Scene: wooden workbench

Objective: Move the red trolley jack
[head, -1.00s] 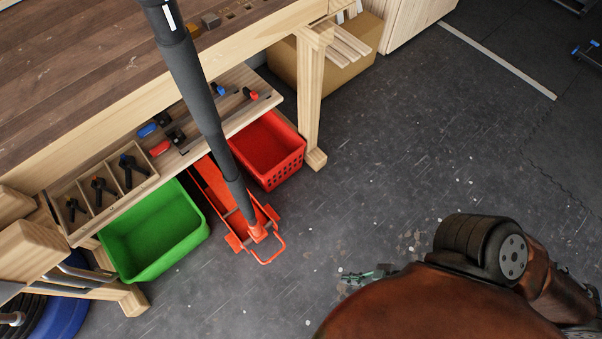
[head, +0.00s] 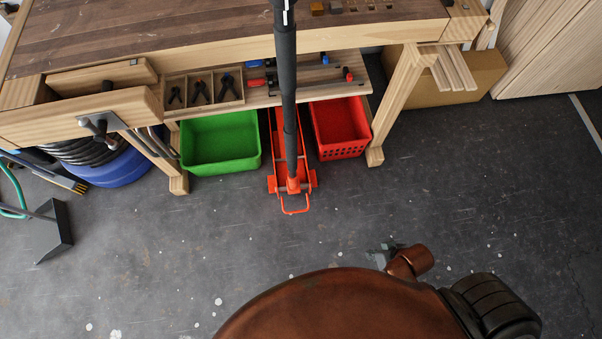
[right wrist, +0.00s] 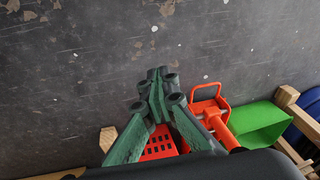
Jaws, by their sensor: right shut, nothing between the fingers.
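The red trolley jack (head: 291,187) stands on the floor between a green bin and a red basket, its rear partly under the workbench. Its long black handle (head: 287,85) rises past the bench edge. The red front loop of the jack also shows in the right wrist view (right wrist: 205,91). My right gripper (head: 378,256) is to the right of and in front of the jack, apart from it, partly hidden by my arm. In the right wrist view its green fingers (right wrist: 156,80) are together and empty. My left gripper is in neither view.
The green bin (head: 221,145) is left of the jack, the red basket (head: 340,130) right. Bench legs (head: 396,105) stand outside them. A blue tub (head: 108,168) and a dustpan (head: 55,232) lie left. The floor in front is clear.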

